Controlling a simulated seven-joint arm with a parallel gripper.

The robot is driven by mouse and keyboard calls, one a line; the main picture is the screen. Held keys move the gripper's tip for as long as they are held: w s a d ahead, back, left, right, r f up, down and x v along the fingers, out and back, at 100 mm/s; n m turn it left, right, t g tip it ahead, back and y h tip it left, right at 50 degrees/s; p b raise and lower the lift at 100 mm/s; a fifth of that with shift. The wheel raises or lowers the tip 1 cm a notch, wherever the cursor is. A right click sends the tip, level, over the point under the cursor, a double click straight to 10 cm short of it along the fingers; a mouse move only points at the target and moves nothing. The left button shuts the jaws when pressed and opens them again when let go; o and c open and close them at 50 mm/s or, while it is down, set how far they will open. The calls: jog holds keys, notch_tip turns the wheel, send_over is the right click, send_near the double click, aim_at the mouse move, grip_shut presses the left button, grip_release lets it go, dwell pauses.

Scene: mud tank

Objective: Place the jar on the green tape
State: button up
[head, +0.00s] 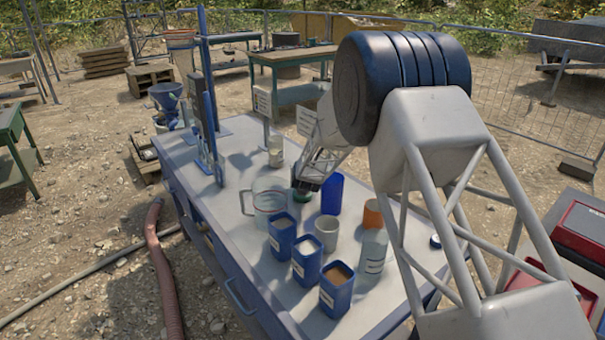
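My gripper (308,180) reaches down over the middle of the workbench, among the vessels. A small dark shape is at its fingertips, with a green patch (302,196) just below. I cannot tell whether this green is tape or part of a vessel, nor whether the fingers are closed on anything. A pale labelled jar-like container (276,152) stands upright on the bench, behind and left of my gripper, apart from it. I cannot tell for sure which vessel is the jar. No other green tape shows on the bench; my arm hides part of the right side.
A glass jug (268,203) stands left of my gripper and a blue cup (332,192) right of it. Nearer are several blue containers (306,270), a white cup (327,240), an orange cup (373,213) and a clear bottle (372,262). A blue stand (208,110) rises at the bench's left.

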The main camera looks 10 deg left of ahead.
jog(key=shift+f, duration=0.15)
dwell(0.3)
jog(key=o, duration=1.3)
jog(key=shift+f, duration=0.1)
jog(key=shift+v, duration=6.05)
